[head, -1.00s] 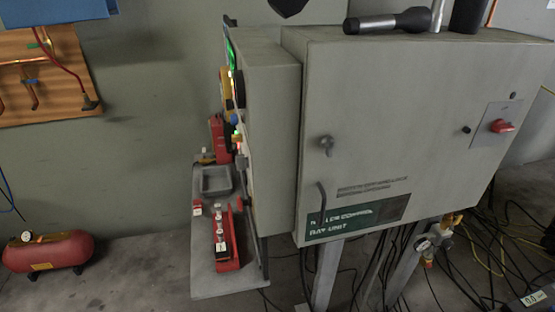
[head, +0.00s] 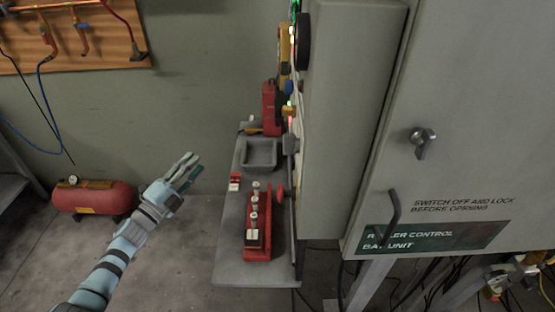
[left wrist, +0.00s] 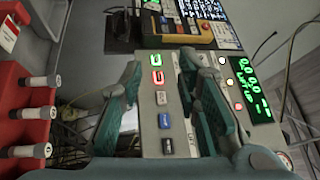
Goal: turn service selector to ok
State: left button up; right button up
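The control panel's face is seen nearly edge-on in the head view, with small knobs and buttons jutting left, among them a grey knob (head: 290,145) and a red round knob (head: 281,190). I cannot tell which control is the service selector. My left gripper (head: 192,168) is open and empty, in the air left of the panel and its shelf, apart from both. In the left wrist view the open fingers (left wrist: 168,105) frame the panel (left wrist: 148,130), which has green, red, blue and black buttons and a green-lit display (left wrist: 248,88). My right gripper is not in view.
A grey shelf (head: 230,220) below the panel carries a tray (head: 260,153) and a red block with white-capped pegs (head: 257,235). The grey cabinet (head: 460,110) stands at right. A red tank (head: 95,197) lies on the floor at left.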

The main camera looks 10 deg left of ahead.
pick_arm(q)
jog(key=s+d+r+m+g+h+b, duration=0.1)
jog(key=d+r+m+g+h+b, duration=0.3)
jog(key=r+m+h, duration=0.65)
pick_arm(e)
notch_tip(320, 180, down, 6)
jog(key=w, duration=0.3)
pick_arm(q)
jog(key=m+g+p, duration=0.2)
jog(key=m+g, duration=0.9)
jog(key=m, duration=1)
send_near(291, 145)
jog(key=p+x, duration=0.2)
jog(key=x, duration=0.6)
jog(key=shift+w+n+h, duration=0.25)
jog(key=shift+n+h, duration=0.1)
jog(key=shift+h, duration=0.1)
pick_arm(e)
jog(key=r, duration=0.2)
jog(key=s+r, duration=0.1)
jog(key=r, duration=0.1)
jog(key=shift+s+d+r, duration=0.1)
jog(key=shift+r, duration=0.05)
pick_arm(q)
jog(key=shift+a+f, duration=0.1)
jog(key=shift+c, duration=0.6)
grip_shut()
